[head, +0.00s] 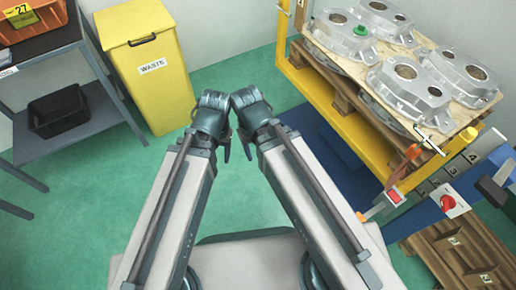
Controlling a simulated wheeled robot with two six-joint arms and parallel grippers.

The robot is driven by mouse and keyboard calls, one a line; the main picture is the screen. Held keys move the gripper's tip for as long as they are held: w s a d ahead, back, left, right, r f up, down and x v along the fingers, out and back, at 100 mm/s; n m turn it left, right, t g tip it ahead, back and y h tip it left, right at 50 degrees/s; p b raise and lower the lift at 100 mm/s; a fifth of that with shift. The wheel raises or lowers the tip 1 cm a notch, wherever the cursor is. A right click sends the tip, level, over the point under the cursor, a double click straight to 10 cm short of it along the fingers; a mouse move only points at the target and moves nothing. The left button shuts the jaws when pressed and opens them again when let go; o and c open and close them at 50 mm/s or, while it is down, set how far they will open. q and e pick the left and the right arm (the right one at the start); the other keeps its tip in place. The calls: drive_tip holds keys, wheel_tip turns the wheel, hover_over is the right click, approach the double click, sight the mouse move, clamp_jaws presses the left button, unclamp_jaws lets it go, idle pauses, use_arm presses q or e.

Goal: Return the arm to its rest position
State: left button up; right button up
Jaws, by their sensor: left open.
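My two arms rise from the bottom of the head view and lean together, their wrists close to each other in the middle. My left gripper (226,147) hangs below its wrist, seen small and partly hidden by the arm. It is open, and I see nothing held in it. My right gripper (247,150) is beside it, mostly hidden behind its own wrist and forearm. I cannot make out its fingers well enough to tell whether they are open or shut.
A yellow waste bin (150,92) stands behind at left, beside a grey shelf cart (88,122) with a black bin (60,112). At right, a yellow frame (345,122) holds aluminium castings (408,88) on a wooden board; one carries a green piece (361,31). A wooden pallet (450,255) lies lower right. Green floor is clear between.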

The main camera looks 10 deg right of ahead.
wheel_tip(320, 180, up, 33)
drive_tip(key=p, duration=3.2)
drive_tip(key=shift+f+p, duration=0.2)
drive_tip(key=shift+p, duration=0.1)
drive_tip(key=shift+a, duration=0.1)
